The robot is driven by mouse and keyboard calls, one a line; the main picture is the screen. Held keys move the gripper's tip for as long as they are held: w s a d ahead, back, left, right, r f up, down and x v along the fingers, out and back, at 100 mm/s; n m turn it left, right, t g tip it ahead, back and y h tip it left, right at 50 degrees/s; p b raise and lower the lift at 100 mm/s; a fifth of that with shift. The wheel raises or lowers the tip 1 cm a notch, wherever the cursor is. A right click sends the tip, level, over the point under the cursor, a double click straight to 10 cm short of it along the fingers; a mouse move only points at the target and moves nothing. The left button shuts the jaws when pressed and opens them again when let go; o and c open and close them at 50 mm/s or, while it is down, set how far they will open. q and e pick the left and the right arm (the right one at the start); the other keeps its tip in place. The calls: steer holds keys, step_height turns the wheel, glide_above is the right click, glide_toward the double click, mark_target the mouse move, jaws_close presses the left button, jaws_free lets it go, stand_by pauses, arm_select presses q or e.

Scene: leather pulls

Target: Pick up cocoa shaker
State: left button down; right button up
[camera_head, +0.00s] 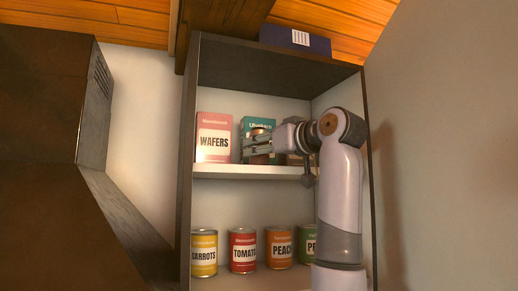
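A small brown cylinder, which looks like the cocoa shaker (260,159), stands on the upper shelf in front of a teal box. My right gripper (256,145) reaches in from the right at shelf height, its fingers pointing left across the shaker. The fingers hide the shaker's middle; its top and lower part show above and below them. The fingers look to be at or around the shaker, but I cannot tell whether they grip it. My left gripper is not in view.
A pink wafers box (214,138) stands left of the shaker, and the teal box (259,121) is close behind. The cabinet's upper shelf (235,172) has a pale front edge. Several cans, such as the tomato can (243,251), line the lower shelf. A blue box (295,39) sits on top.

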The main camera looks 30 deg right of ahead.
steer(key=c, duration=0.6)
steer(key=shift+c, duration=0.2)
steer(key=shift+r, duration=0.2)
